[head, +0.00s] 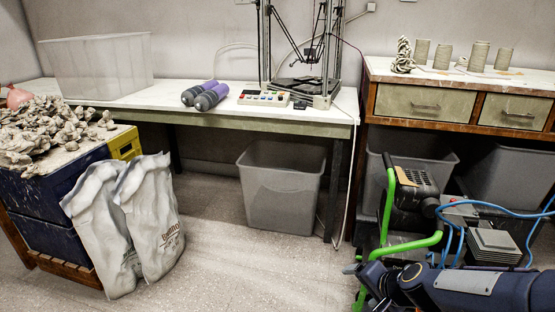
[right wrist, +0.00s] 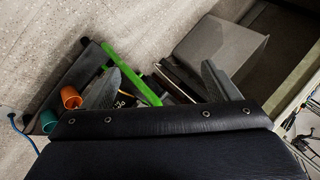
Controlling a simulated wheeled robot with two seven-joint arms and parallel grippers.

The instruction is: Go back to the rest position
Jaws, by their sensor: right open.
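My right gripper (head: 354,284) is at the lower right of the head view, low above the floor in front of the green-framed machine (head: 387,215). In the right wrist view its two dark fingers (right wrist: 158,58) stand wide apart, with nothing held between them. Part of the green frame (right wrist: 125,66) shows below and between the fingers. My right arm reaches in from the right edge. My left gripper and left arm are not in view.
A white workbench (head: 220,103) holds a printer, two purple-and-grey bottles and a clear bin. A grey bin (head: 281,185) stands under it. Two white sacks (head: 150,220) lean by a blue crate stack at left. Middle floor (head: 235,265) is clear.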

